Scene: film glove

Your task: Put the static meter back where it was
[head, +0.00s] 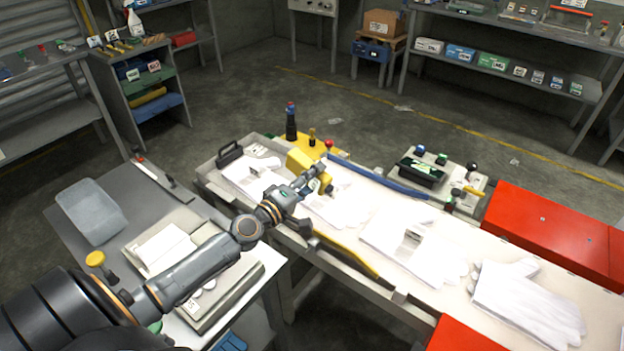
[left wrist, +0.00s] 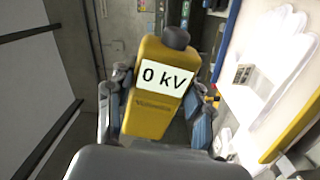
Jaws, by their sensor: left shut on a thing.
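The static meter (left wrist: 153,100) is a yellow block with a dark knob on top and a white label reading "0 kV". In the left wrist view it stands between the two fingers of my left gripper (left wrist: 158,105), which is shut on it. In the head view the meter (head: 302,160) shows as a yellow block at the tip of my left gripper (head: 310,180), over the far left part of the white-topped bench (head: 345,225). I cannot tell from these views whether it touches the bench. My right gripper is out of view.
White gloves (head: 527,300) lie on the bench, with a blue bar (head: 375,176) and a yellow bar (head: 345,255) along its edges. A dark bottle (head: 291,122) stands behind the meter. A black-topped device (head: 420,173) and red boxes (head: 550,225) are to the right.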

